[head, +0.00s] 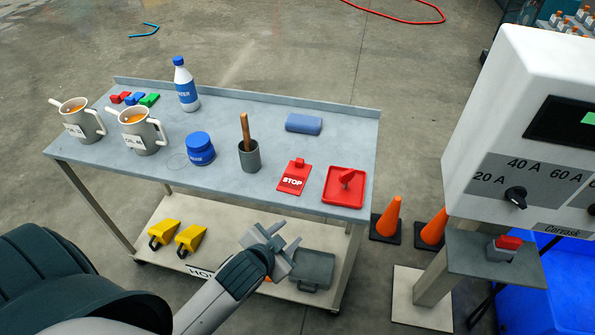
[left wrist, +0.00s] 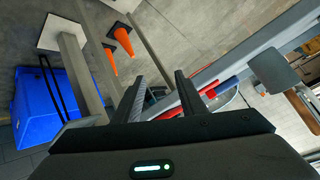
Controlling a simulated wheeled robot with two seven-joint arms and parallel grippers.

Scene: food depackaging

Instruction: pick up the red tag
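The red tag (head: 293,179), with white STOP lettering and a small red block at its top, is on the grey table near its front edge. It is between a dark grey cup with a wooden handle (head: 249,154) and a red tray (head: 333,198). My left gripper (head: 272,242) shows in front of the table's front edge, lower in the picture than the tag and apart from it. In the left wrist view its two dark fingers (left wrist: 158,92) stand apart with nothing held between them. My right gripper is not in view.
The grey table (head: 230,108) also holds two mugs (head: 142,131), a blue jar (head: 200,149), a bottle (head: 186,84) and a blue block (head: 303,123). Yellow wedges (head: 190,237) sit on the lower shelf. Orange cones (head: 388,217) and a white control box (head: 525,130) stand at the right.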

